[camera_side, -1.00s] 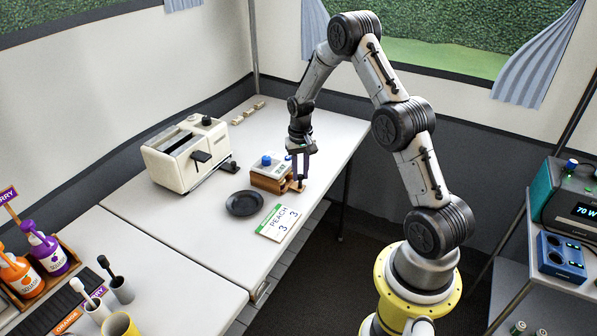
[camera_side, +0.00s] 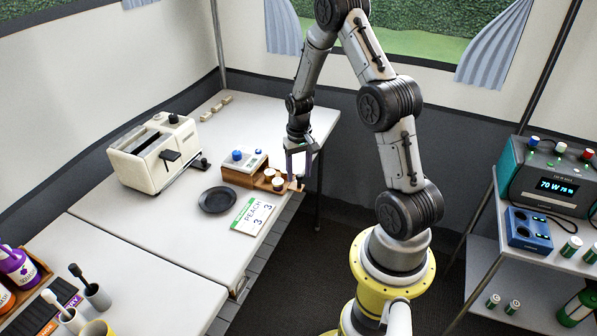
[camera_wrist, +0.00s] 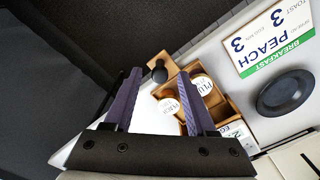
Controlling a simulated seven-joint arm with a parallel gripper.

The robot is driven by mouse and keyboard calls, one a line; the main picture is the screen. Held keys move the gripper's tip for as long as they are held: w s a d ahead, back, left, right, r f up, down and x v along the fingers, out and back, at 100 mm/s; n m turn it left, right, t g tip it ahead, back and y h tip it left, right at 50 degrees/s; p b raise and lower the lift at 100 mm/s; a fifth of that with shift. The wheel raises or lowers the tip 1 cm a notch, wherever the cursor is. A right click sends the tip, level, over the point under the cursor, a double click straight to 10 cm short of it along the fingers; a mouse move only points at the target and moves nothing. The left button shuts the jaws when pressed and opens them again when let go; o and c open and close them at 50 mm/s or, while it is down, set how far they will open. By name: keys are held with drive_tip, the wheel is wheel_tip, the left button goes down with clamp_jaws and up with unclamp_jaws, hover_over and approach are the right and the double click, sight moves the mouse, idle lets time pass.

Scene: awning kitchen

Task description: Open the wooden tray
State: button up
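The wooden tray (camera_side: 284,187) is a small drawer pulled partly out of the wooden box (camera_side: 235,177) under the white unit. Two round pale-topped pots (camera_side: 277,183) stand in it; their lettered lids show in the wrist view (camera_wrist: 202,84). The tray also shows in the wrist view (camera_wrist: 184,92), with a dark round knob (camera_wrist: 159,73) at its outer end. My gripper (camera_side: 298,176) is over that end of the tray. In the wrist view its purple fingers (camera_wrist: 159,76) are spread, with the knob between them and gaps on both sides.
A black plate (camera_side: 217,199) and a PEACH breakfast card (camera_side: 252,215) lie left and in front of the tray. A cream toaster (camera_side: 155,151) stands further left. The table's right edge is close to the tray.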

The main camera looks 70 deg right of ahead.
wheel_tip(320, 180, up, 14)
idle(0.7)
drive_tip(key=shift+a+f, duration=0.1)
drive_tip(key=a+r+n+t+h, duration=0.1)
drive_tip(key=a+r+n+t, duration=0.25)
drive_tip(key=a+r, duration=1)
drive_tip(key=s+a+n+t+y, duration=0.1)
drive_tip(key=s+a+n, duration=0.4)
drive_tip(key=s+a, duration=0.5)
drive_tip(key=s+t, duration=0.1)
drive_tip(key=s, duration=0.3)
drive_tip(key=shift+s+f, duration=0.15)
drive_tip(key=shift+f, duration=0.15)
